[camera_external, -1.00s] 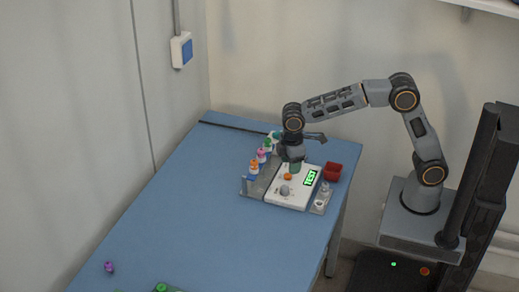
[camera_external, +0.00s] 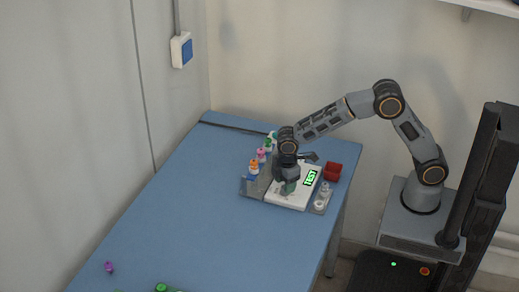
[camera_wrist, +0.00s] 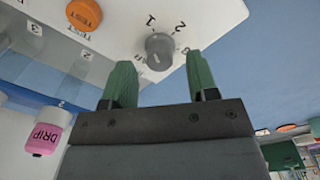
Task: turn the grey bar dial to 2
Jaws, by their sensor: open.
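The grey bar dial (camera_wrist: 159,50) sits on the white panel (camera_wrist: 115,45) in the wrist view. Numbers 1 and 2 are printed above it; marks at its right and lower left are partly legible. Which mark its bar points to is hard to tell. My gripper (camera_wrist: 161,80) is open and empty, its green fingertips left and right of the dial, just below it in the picture, with no contact visible. In the external view my gripper (camera_external: 288,188) is over the white panel (camera_external: 285,201) and hides the dial.
An orange TEST button (camera_wrist: 84,14) is beside the dial, and a lit green display (camera_external: 311,177) is on the panel. Bottles stand in a rack to the left, including a pink DRIP one (camera_wrist: 47,136). A red bin (camera_external: 333,171) is at the right. The blue table (camera_external: 200,215) is mostly clear in front.

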